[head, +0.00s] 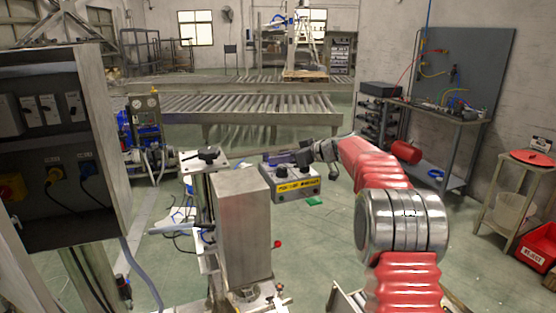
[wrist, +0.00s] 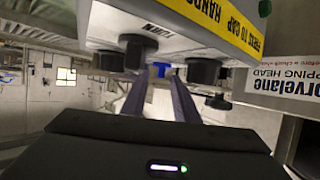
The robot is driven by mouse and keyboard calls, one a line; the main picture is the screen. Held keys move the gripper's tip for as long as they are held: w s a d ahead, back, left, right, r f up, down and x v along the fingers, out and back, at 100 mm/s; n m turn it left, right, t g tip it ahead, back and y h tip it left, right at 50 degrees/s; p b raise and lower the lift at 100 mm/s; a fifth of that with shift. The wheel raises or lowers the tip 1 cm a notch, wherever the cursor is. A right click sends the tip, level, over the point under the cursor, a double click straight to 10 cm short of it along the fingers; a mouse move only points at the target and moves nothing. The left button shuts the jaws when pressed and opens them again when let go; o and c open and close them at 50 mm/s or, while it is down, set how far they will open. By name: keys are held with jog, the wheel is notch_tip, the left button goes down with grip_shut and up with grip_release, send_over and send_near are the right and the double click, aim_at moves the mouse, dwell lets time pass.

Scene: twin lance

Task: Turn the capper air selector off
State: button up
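The capper's grey control box (head: 291,184), with a yellow label, stands at the centre in the head view. In the wrist view the box (wrist: 185,30) hangs upside down at the top, with black knobs along its edge. One black knob (wrist: 133,50) is beside the left fingertip and another (wrist: 203,71) is right of the right fingertip. My gripper (wrist: 157,74) is open, its two dark purple fingers reaching toward the box. A small blue piece (wrist: 162,70) shows between the fingertips; contact cannot be told. In the head view my gripper (head: 284,159) is at the box's far side. The selector's setting is not readable.
A grey metal column (head: 243,230) stands just left of the box. An open electrical cabinet (head: 60,140) fills the left side. A roller conveyor (head: 240,104) runs behind. A workbench (head: 440,110) stands at the right. A capping head sign (wrist: 285,82) is right in the wrist view.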

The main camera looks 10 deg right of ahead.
jog(key=shift+x, duration=0.95)
grip_shut()
